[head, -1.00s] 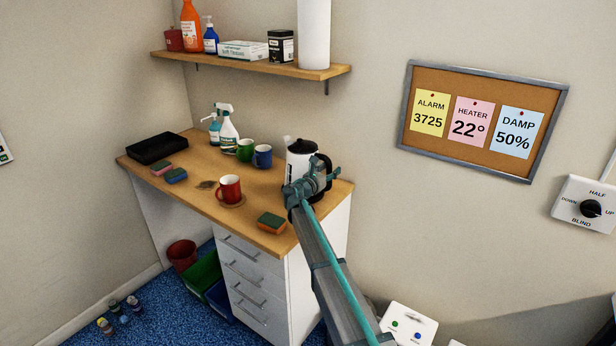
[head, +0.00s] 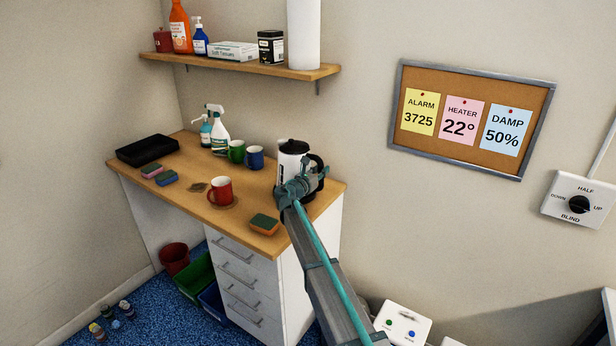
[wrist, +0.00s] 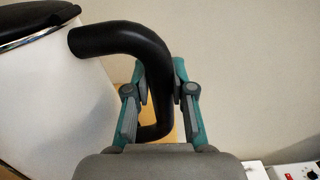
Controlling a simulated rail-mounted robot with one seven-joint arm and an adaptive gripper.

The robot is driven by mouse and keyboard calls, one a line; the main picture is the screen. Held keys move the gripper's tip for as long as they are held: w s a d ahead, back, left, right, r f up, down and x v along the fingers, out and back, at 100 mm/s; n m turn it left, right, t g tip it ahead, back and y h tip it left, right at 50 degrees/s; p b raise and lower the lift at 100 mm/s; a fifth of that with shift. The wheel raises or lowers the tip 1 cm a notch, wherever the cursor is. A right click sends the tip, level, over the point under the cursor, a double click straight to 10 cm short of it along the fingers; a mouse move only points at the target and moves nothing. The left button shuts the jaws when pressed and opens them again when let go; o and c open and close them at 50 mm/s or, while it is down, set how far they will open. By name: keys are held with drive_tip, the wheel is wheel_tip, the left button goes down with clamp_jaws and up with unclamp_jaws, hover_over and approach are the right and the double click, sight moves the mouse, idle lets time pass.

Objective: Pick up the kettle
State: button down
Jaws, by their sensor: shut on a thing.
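The kettle (head: 291,163) is white with a black lid and a black handle. It is at the right end of the wooden desk in the head view, partly covered by my gripper (head: 302,187). Its base is hidden, so I cannot tell whether it touches the desk. In the wrist view the kettle's white body (wrist: 50,95) and black rim fill the left side. Its curved black handle runs between the fingers of my gripper (wrist: 160,105), which is shut on the handle.
A red mug (head: 220,191) and a sponge (head: 264,224) are left of my gripper on the desk (head: 190,210). Blue (head: 255,157) and green (head: 236,152) mugs stand close left of the kettle. A loaded shelf (head: 240,66) hangs above.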

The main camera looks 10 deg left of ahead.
drive_tip(key=shift+r, duration=0.3)
